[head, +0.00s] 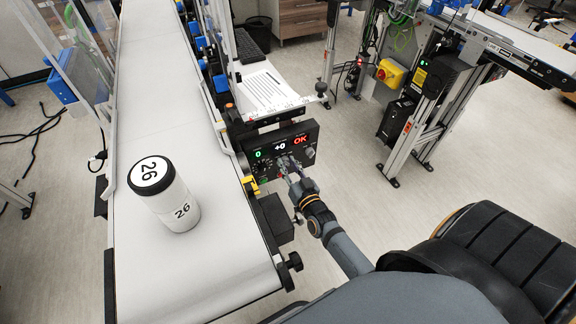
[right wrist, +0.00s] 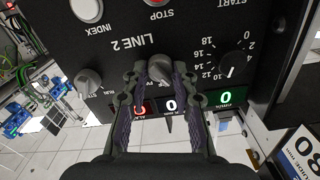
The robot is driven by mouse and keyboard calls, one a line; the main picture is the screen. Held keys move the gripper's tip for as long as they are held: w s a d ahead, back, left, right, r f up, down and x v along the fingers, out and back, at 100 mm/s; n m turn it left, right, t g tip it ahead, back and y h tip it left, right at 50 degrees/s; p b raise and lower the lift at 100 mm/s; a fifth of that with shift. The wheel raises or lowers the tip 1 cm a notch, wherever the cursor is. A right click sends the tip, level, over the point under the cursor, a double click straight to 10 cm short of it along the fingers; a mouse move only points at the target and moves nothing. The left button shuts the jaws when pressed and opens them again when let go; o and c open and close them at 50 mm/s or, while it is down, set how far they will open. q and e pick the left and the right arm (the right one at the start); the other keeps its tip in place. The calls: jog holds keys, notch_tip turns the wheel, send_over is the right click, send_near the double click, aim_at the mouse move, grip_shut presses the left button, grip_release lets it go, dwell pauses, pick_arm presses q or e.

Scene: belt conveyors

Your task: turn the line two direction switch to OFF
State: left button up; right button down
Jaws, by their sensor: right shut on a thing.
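The line two control panel (head: 280,150) is mounted beside the belt, with lit displays along its top. It shows upside down in the right wrist view, marked LINE 2 (right wrist: 143,43). My right gripper (head: 285,168) reaches the panel's lower middle. In the right wrist view, its fingers (right wrist: 158,74) are shut on the grey middle knob (right wrist: 160,66), which I take as the direction switch. The fingers hide most of the labels around it, so its setting cannot be read. My left gripper is not in view.
A step/run knob (right wrist: 89,82) and a numbered dial (right wrist: 232,65) flank the held knob. INDEX (right wrist: 87,9) and STOP buttons are close by. A white canister marked 26 (head: 177,210) stands on the belt (head: 150,90).

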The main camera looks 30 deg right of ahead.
jog(key=m+b, duration=0.1)
jog(key=m, duration=0.5)
jog(key=shift+f, duration=0.1)
jog(key=shift+d, duration=0.1)
dwell(0.4)
jog(key=c, duration=1.1)
grip_release()
jog(key=shift+s, duration=0.3)
jog(key=s, duration=1.1)
jog(key=shift+s+a, duration=0.25)
jog(key=shift+a, duration=0.1)
